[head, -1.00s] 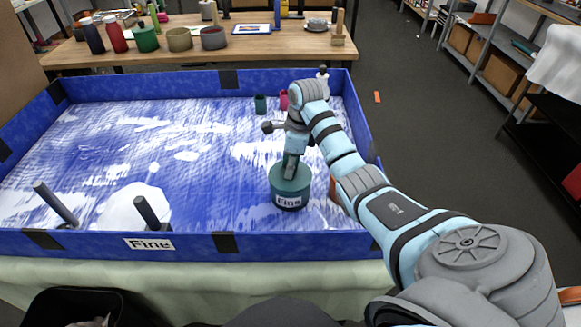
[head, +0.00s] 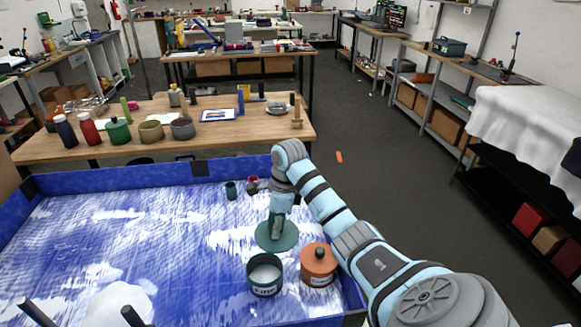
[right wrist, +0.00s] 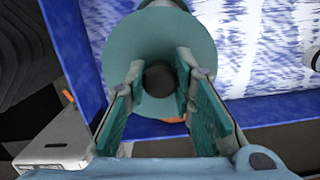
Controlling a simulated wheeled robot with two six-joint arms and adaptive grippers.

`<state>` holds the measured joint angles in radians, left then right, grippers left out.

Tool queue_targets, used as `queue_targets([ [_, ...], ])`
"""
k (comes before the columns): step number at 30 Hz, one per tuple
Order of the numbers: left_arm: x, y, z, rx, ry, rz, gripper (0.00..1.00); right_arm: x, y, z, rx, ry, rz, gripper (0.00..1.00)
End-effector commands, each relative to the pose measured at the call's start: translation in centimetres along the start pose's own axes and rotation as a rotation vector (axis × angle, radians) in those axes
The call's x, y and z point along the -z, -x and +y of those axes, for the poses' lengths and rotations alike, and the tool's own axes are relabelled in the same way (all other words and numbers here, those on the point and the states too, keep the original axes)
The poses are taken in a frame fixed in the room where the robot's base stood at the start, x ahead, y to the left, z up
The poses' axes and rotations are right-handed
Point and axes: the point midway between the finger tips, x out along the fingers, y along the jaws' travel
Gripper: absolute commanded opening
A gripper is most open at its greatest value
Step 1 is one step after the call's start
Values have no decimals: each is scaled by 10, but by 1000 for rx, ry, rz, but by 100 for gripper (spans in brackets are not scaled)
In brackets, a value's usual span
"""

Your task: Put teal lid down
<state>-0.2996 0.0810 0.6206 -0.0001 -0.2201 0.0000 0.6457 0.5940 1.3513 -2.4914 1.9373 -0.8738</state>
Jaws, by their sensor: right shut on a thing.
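The teal lid (head: 277,237) is a round flat disc, held by its dark round knob (right wrist: 158,78). My right gripper (head: 280,220) is shut on that knob, one finger on each side in the right wrist view. The lid is off the teal pot (head: 265,284) labelled "Fine", which stands open with pale material inside. The lid is just behind the pot in the head view; I cannot tell its exact height over the blue and white tray floor. My left gripper is not in view.
An orange lidded pot (head: 318,267) stands right of the teal pot. Two small cups, teal (head: 231,190) and pink, are at the tray's back. The blue tray wall (head: 110,177) runs behind. The white-streaked floor to the left (head: 150,225) is mostly free.

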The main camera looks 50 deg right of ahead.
Motion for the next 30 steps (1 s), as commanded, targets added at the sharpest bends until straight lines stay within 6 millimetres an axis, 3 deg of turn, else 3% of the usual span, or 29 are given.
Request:
queue_targets([
  [1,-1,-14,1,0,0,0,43,21,-18,0,1,-7,10,4],
  [6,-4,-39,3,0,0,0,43,78,-44,7,0,10,11,4],
  [10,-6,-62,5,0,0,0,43,106,-53,24,-6,57,11,4],
  [14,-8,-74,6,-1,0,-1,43,106,-51,54,-16,125,7,4],
  [18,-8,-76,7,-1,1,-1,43,86,-38,88,-24,177,-3,4],
  [23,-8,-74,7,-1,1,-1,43,66,-30,112,-26,177,-3,4],
  [26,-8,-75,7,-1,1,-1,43,67,-44,113,-24,135,0,4],
  [30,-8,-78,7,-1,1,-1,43,75,-92,114,-29,128,2,4],
])
